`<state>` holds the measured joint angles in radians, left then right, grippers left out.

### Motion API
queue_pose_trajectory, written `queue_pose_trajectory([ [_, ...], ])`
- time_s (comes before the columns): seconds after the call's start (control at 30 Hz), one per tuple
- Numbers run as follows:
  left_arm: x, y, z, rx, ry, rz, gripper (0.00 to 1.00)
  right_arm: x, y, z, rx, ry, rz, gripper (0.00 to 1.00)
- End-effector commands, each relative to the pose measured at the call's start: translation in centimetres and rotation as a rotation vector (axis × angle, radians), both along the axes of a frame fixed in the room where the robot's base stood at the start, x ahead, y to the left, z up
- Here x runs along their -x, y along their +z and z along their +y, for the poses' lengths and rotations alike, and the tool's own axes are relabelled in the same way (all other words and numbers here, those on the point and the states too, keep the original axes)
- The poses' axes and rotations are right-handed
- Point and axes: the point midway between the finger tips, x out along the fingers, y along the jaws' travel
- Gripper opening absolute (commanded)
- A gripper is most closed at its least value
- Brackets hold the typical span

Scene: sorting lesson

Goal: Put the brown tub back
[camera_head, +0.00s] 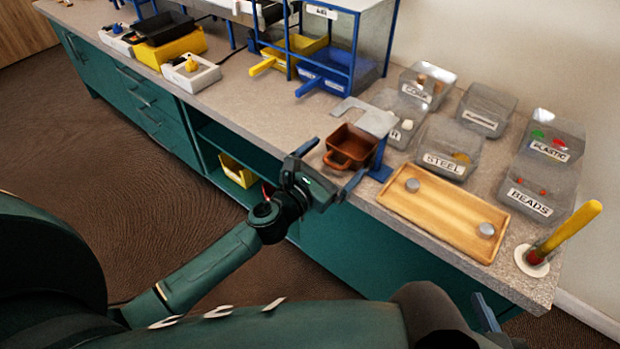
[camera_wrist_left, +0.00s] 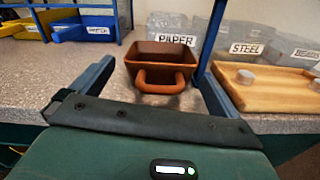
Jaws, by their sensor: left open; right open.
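The brown tub (camera_head: 352,146) sits near the front edge of the counter, upright, with its loop handle towards my left gripper; it also shows in the left wrist view (camera_wrist_left: 160,62). It looks empty. My left gripper (camera_head: 328,165) is open, its fingers on either side of the handle end in the left wrist view (camera_wrist_left: 157,80). Nothing is held, and I cannot tell whether a finger touches the tub. Part of my right gripper (camera_head: 486,313) shows low at the right, open, away from the counter; the rest is hidden.
A blue post (camera_head: 380,162) and a grey notched plate (camera_head: 368,116) stand close by the tub. A wooden tray (camera_head: 440,212) with two metal discs lies to the right. Labelled clear bins (camera_head: 448,160) stand behind. A blue rack (camera_head: 325,50) holds yellow and blue tubs.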

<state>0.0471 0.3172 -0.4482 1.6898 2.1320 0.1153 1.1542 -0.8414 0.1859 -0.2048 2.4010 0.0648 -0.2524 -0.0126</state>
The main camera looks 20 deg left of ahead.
Motion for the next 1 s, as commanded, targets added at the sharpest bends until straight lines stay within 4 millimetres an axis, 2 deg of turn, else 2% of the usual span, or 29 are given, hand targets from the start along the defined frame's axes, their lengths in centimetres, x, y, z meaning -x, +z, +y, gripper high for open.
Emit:
queue_pose_trajectory([
  [0.03, 1.3, -0.1, 0.5, 0.001, 0.001, 0.004, 1.0, 0.0, 0.2, 0.0, -0.002, -0.001, -0.004, 0.41],
  [0.2, 4.9, -0.1, 1.8, 0.0, 0.0, 0.003, 1.0, 0.0, 0.3, -0.2, -0.005, -0.005, -0.009, 0.41],
  [0.4, 7.9, -0.1, 2.9, 0.002, 0.0, 0.003, 1.0, 0.0, -0.3, -0.2, 0.004, -0.003, -0.002, 0.41],
  [0.6, 9.2, 0.0, 3.4, 0.001, 0.0, 0.0, 1.0, 0.1, -0.6, 0.0, 0.009, 0.002, 0.008, 0.41],
  [0.87, 9.4, 0.1, 3.4, -0.009, -0.001, -0.004, 1.0, -0.1, -0.4, 0.2, 0.003, 0.001, -0.001, 0.41],
  [1.0, 10.6, 0.3, 2.8, -0.164, -0.018, -0.068, 1.0, -0.1, -0.4, 0.1, 0.005, 0.001, -0.001, 0.41],
])
